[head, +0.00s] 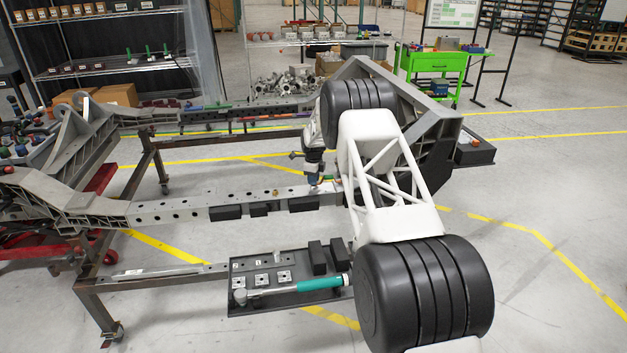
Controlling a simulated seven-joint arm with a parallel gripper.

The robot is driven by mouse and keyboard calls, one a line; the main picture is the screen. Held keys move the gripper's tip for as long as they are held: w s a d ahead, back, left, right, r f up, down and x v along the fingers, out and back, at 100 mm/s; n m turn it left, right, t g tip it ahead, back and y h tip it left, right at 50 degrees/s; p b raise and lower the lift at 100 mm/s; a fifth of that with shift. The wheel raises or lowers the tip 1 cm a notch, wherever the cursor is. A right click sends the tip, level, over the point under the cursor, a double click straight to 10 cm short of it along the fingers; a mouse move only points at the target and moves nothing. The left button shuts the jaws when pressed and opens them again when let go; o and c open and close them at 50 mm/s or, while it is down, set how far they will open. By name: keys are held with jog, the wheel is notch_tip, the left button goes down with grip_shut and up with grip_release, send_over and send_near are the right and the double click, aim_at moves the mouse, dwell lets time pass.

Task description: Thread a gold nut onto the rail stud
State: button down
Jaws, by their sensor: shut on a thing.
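The grey rail (170,212) of the chassis runs across the middle of the head view, with a row of holes in its side. A small gold-coloured piece (276,193) stands on the rail's top, left of my gripper. My gripper (314,184) points down just above the rail's top face, close to its right part. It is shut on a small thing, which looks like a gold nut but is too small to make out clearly. The stud under the fingers cannot be made out, so I cannot tell whether nut and stud touch.
A dark tray (240,307) in front of the rail holds square plates, black blocks and a teal-handled tool (300,288). Black blocks (303,204) sit along the rail's near side. A green cart (437,66) and shelves stand behind. The floor at right is clear.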

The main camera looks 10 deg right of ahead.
jog(key=shift+d+f+m, duration=0.15)
jog(key=shift+d+m, duration=0.1)
jog(key=shift+m, duration=0.05)
jog(key=c, duration=1.1)
grip_release()
jog(key=shift+d, duration=0.1)
jog(key=shift+o, duration=0.5)
jog(key=shift+r, duration=0.25)
jog(key=shift+a+r, duration=0.15)
jog(key=shift+r, duration=2.05)
jog(key=shift+a+r, duration=0.1)
jog(key=shift+r, duration=2.05)
jog(key=shift+r, duration=0.1)
